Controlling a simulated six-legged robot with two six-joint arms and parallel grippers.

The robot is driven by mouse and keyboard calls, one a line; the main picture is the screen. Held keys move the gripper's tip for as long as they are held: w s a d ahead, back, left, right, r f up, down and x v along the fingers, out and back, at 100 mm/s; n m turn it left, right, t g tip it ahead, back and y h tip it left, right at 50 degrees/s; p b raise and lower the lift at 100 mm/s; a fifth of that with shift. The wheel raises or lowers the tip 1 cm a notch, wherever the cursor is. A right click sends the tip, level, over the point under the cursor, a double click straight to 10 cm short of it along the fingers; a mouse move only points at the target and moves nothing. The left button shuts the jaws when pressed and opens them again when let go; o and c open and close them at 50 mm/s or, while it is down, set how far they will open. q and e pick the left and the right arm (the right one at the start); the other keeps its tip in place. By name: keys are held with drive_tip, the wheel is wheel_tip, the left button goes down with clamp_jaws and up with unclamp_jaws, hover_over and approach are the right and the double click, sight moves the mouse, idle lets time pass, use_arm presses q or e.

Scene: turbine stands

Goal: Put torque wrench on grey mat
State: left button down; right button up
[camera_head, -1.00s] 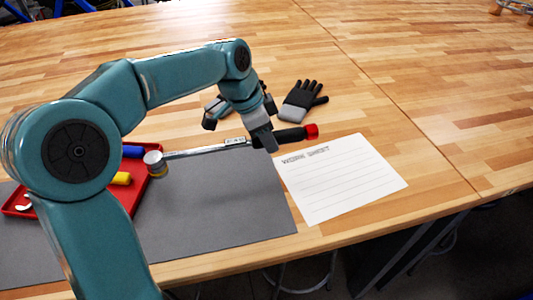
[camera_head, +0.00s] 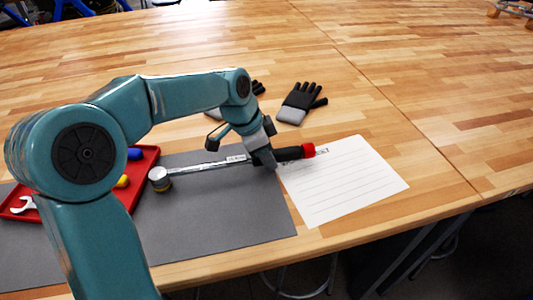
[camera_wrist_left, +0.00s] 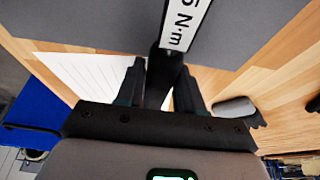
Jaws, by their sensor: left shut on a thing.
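The torque wrench (camera_head: 205,165) has a silver head, a thin scale bar, a black handle and a red end cap. My left gripper (camera_head: 264,160) is shut on the wrench near the inner end of its black handle. The wrench's head and bar appear over the upper part of the grey mat (camera_head: 225,215), and its red end reaches over the worksheet. Whether it touches the mat or hangs just above is hard to tell. In the left wrist view the wrench's white scale label (camera_wrist_left: 185,25) shows beyond the fingers (camera_wrist_left: 160,85). My right gripper is out of view.
A red tray (camera_head: 143,185) with tools lies at the mat's left. A white worksheet (camera_head: 345,185) lies right of the mat. Dark gloves (camera_head: 298,103) lie behind the wrench. The mat's front half and the table's right side are clear.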

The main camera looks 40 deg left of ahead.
use_arm(q)
drive_tip(key=shift+f, duration=0.3)
drive_tip(key=c, duration=0.7)
unclamp_jaws()
drive_tip(key=shift+r, duration=0.1)
drive_tip(key=shift+r, duration=0.3)
drive_tip(key=shift+p+v, duration=1.15)
drive_tip(key=shift+v, duration=5.15)
